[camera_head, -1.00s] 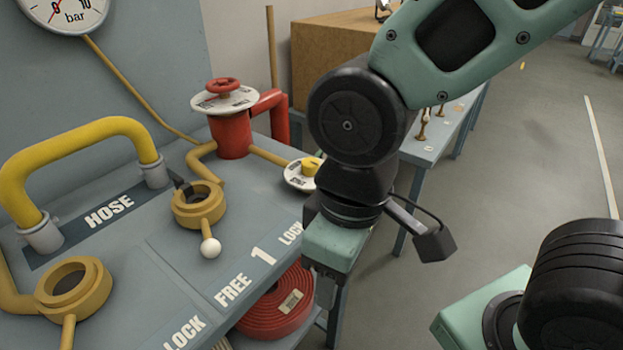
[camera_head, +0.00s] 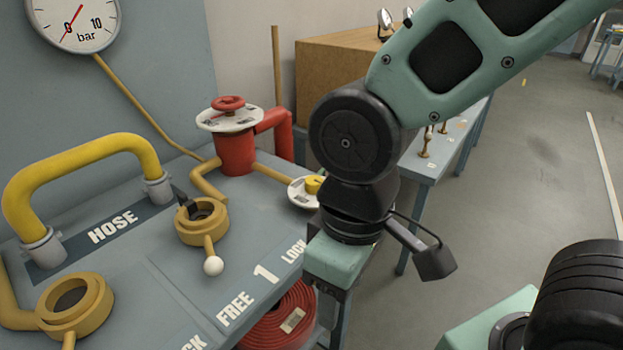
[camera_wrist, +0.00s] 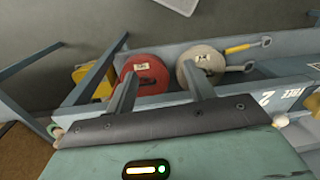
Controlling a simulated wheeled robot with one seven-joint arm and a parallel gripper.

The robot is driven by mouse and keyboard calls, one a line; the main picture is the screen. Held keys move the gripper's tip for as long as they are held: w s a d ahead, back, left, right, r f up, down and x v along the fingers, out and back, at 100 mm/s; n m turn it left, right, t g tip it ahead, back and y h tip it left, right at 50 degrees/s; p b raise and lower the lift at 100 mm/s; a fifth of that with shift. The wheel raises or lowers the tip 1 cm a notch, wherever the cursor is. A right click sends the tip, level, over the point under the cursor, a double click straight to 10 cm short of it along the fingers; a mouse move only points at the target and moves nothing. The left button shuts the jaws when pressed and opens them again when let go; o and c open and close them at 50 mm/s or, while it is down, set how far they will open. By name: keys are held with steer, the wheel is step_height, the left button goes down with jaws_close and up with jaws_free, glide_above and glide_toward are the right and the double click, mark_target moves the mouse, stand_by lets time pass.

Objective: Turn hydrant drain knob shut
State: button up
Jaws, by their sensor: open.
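The hydrant (camera_head: 236,150) is a red upright body with a red handwheel (camera_head: 228,103) over a white marked disc. A yellow pipe leads right from it to the drain knob (camera_head: 314,184), a small yellow knob on a white lettered dial (camera_head: 299,194). My gripper hangs beside the bench's right edge in the head view, just right of and nearer than the knob. My forearm partly hides the dial's right side. In the wrist view my gripper (camera_wrist: 158,78) is open and empty, its fingers apart above the lower shelf. I cannot make out the drain knob there.
A coiled red hose (camera_wrist: 148,76) and a pale hose (camera_wrist: 203,62) lie under the bench. Yellow ring couplings (camera_head: 202,222) and a yellow hose bend (camera_head: 85,160) stand on its top. A side table (camera_head: 430,160) stands behind my arm. Floor at right is open.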

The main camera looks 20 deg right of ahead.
steer(key=w+d+f+m+g+y, duration=0.1)
steer(key=w+d+m+g+y, duration=0.35)
steer(key=m, duration=0.55)
steer(key=m+t+y+p, duration=0.2)
steer(key=m+t+y, duration=0.5)
steer(key=m+y, duration=0.75)
glide_toward(303, 194)
steer(key=d+r+m+h, duration=0.2)
steer(key=d+r, duration=0.2)
steer(key=d, duration=0.3)
steer(key=a, duration=1.1)
steer(key=w+a, duration=0.1)
steer(key=a, duration=0.4)
steer(key=shift+w+a+r+p, duration=0.1)
steer(key=shift+a+p, duration=0.2)
steer(key=shift+a, duration=0.05)
steer(key=c, duration=1)
